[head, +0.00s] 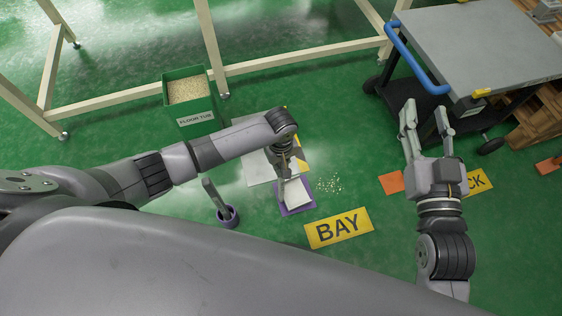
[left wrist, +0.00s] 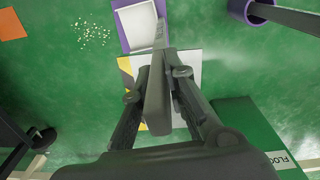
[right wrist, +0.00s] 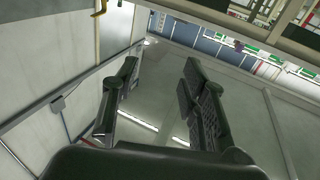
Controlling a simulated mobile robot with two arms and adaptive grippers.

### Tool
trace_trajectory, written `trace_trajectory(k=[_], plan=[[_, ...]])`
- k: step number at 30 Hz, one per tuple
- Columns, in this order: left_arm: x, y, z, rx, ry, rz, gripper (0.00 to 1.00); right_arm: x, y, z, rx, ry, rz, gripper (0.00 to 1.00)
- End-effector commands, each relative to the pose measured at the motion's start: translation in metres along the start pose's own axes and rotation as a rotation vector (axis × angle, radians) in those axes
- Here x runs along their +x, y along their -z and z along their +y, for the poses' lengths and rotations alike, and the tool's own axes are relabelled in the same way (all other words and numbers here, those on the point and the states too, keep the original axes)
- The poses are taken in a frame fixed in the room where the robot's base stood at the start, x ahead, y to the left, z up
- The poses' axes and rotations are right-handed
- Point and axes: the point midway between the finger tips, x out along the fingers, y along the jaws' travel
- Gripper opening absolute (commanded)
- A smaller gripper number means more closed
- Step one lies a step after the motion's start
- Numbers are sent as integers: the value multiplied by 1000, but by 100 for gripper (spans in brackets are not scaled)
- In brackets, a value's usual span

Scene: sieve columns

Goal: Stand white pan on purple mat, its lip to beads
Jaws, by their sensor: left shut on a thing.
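The white pan (head: 296,192) is over the purple mat (head: 282,209), whose border shows around it. It also shows in the left wrist view (left wrist: 135,28), with the mat's purple rim (left wrist: 120,40). My left gripper (head: 284,168) is shut on the pan's grey upright handle (left wrist: 157,75). I cannot tell whether the pan touches the mat, and its lip is not clear. The scattered pale beads (head: 329,185) lie on the green floor right of the mat; in the left wrist view they lie left of the pan (left wrist: 92,33). My right gripper (head: 427,120) is open and empty.
A white panel with yellow marking (head: 258,170) lies behind the mat. A purple holder (head: 228,217) with a grey upright handle stands left. The yellow BAY sign (head: 339,228) lies in front; a trolley (head: 480,45) stands right.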

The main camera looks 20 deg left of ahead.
Motion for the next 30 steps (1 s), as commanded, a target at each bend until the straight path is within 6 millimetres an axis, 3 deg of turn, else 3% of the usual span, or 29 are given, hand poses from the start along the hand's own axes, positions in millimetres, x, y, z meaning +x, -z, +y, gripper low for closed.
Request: trace_trajectory(k=[30], plan=[[9,1,1,0,-3,2,0,0,11,-1,1,3,59,40]])
